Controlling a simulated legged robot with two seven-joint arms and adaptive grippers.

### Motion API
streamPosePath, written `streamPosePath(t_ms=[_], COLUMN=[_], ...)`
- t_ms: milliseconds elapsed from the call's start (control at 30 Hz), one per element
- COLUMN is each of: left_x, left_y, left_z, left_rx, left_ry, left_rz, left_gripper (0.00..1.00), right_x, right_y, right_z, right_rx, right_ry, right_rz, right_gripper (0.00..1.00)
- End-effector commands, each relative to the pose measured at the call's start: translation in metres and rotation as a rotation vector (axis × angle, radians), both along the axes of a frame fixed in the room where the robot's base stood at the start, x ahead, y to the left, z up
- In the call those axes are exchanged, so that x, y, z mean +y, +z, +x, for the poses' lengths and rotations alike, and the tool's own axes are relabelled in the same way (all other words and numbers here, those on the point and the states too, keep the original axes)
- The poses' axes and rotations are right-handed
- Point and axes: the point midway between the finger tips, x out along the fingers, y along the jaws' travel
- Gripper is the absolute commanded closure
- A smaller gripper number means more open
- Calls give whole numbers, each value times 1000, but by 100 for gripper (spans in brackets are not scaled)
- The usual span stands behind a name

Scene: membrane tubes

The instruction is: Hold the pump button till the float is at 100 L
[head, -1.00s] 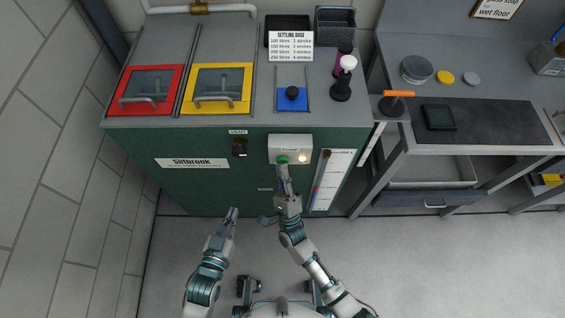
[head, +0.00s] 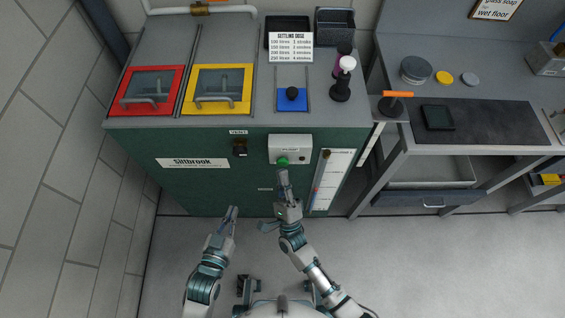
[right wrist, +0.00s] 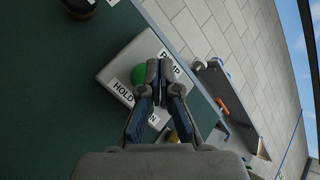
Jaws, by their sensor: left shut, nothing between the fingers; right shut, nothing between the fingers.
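The pump box (head: 300,142) is a white box on the green cabinet front. Its green button (head: 282,160) is uncovered, and its small lamp is dark. My right gripper (head: 283,173) is shut and empty just below the button, apart from it in the head view. In the right wrist view the shut fingers (right wrist: 160,72) stand in front of the box, beside the green button (right wrist: 138,75). The white level gauge (head: 332,178) is right of the box, with a red mark low on its left side; its figures are too small to read. My left gripper (head: 232,211) is shut and empty, lower left.
The vent switch (head: 239,147) is left of the pump box. On the cabinet top are a red hatch (head: 122,106), a yellow hatch (head: 246,102), a blue slide (head: 284,104) and a dosing card (head: 291,47). A workbench (head: 480,150) stands at right. Floor in front is clear.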

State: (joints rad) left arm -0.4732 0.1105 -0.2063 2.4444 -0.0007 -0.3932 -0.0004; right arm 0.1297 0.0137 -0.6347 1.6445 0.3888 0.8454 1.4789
Motion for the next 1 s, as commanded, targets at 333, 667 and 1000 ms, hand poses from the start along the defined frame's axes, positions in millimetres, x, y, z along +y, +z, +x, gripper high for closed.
streamPosePath(t_ms=[333, 667, 1000], left_x=[0, 0, 0], left_y=[7, 15, 15], left_z=[0, 1, 1], left_rx=[-7, -14, -13], left_ry=[0, 0, 0], left_rz=[0, 0, 0], left_gripper=[100, 100, 100], right_x=[0, 0, 0], right_y=[1, 0, 0], right_z=[-17, -47, -50], right_rx=[-1, 0, 0], right_ry=[1, 0, -1], right_rz=[-2, -2, -1], right_gripper=[100, 100, 100])
